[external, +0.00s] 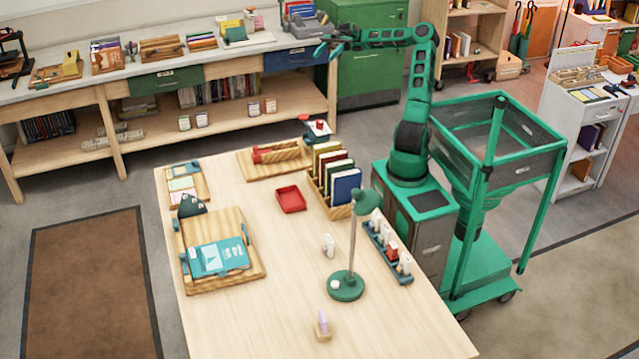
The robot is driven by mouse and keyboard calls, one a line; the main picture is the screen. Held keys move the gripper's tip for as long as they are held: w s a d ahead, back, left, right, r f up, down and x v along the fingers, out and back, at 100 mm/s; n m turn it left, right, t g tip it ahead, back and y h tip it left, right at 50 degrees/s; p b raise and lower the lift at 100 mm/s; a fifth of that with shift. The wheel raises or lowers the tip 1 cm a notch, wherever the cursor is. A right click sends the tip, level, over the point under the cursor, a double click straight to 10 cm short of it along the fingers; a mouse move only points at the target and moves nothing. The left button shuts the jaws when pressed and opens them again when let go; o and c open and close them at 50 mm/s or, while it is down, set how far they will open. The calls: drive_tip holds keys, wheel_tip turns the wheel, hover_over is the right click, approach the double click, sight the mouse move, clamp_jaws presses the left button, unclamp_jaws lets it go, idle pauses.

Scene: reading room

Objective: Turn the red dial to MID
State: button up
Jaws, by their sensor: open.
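My gripper (325,47) is at the end of my arm, stretched out to the left at the back, in front of the blue drawer of the long counter. Its jaws are open and I see nothing between them. It is well above and behind the wooden table (290,245). A small block with a white face and a red spot (319,127) is at the table's far edge, below the gripper. It may carry the red dial, but it is too small to tell. No MID mark is readable.
On the table are a red tray (291,199), a rack of books (333,175), a green lamp (346,285), a holder with several upright pieces (388,250) and a wooden tray with a teal folder (218,257). The front left of the tabletop is clear.

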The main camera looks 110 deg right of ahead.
drive_tip(key=s+r, duration=0.2)
drive_tip(key=s, duration=0.1)
approach(319, 124)
drive_tip(key=shift+n+t, duration=0.3)
drive_tip(key=shift+t, duration=0.1)
drive_tip(key=x, duration=0.3)
drive_tip(key=f+x, duration=0.1)
drive_tip(key=x, duration=0.4)
drive_tip(key=shift+w+a+f, duration=0.15)
drive_tip(key=shift+w+f, duration=0.05)
drive_tip(key=shift+w, duration=0.05)
drive_tip(key=c, duration=1.1)
